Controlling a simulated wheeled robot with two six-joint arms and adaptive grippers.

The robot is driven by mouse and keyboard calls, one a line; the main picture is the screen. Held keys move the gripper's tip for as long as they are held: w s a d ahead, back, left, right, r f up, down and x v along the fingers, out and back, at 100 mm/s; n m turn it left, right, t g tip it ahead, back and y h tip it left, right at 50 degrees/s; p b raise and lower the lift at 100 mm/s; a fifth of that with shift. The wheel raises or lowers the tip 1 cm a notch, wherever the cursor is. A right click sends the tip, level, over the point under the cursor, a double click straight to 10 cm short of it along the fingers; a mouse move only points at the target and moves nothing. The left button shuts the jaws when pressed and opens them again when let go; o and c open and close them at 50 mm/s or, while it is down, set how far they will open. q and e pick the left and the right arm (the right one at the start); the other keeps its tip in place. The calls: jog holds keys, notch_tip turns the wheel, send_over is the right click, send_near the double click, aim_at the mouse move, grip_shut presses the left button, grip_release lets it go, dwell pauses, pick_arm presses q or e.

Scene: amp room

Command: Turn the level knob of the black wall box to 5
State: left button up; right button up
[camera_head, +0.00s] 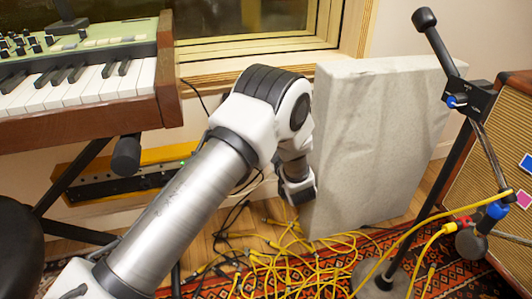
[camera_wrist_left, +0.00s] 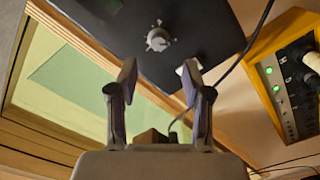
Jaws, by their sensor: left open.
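The black wall box (camera_wrist_left: 205,28) is at the top of the left wrist view. Its round, light grey level knob (camera_wrist_left: 158,40) sits on its face, with faint marks around it too small to read. My left gripper (camera_wrist_left: 160,72) is open and empty. In that view its two fingertips lie below the knob, one to each side, and the knob is not between them. In the head view my left arm reaches across the middle toward the wall; its gripper and the black box are not visible there. My right gripper is in neither view.
A yellow-framed rack unit (camera_head: 125,178) with green lights is low on the wall. A keyboard (camera_head: 85,85) stands at left. A grey panel (camera_head: 375,140), a microphone stand (camera_head: 430,200) and an amplifier (camera_head: 502,150) are at right. Yellow cables (camera_head: 290,265) cover the floor.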

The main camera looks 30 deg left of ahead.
pick_arm(q)
jog(key=b+x, duration=0.3)
jog(key=x, duration=0.4)
jog(key=shift+w+a+b, duration=0.25)
jog(key=shift+w+b, duration=0.05)
jog(key=shift+r, duration=0.1)
grip_shut()
